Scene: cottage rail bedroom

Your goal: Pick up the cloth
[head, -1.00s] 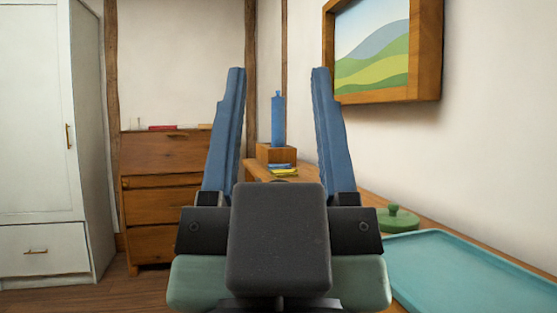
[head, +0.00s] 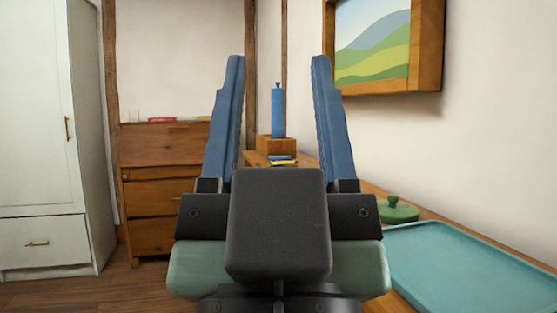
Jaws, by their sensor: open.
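No cloth can be made out for certain. A small flat blue and yellow stack (head: 283,160) lies on the wooden surface between my fingers in the picture, too small to tell what it is. My gripper (head: 278,60) is in the middle of the head view, with its two blue fingers pointing up and spread wide apart. Nothing is between them. The gripper's body hides part of the wooden surface.
A teal tray (head: 470,268) and a green lidded dish (head: 398,212) are on the wooden surface (head: 432,220) at right. A blue bottle (head: 277,112) stands on a wooden block (head: 276,146). A wooden drawer chest (head: 160,190) and white wardrobe (head: 40,130) stand at left.

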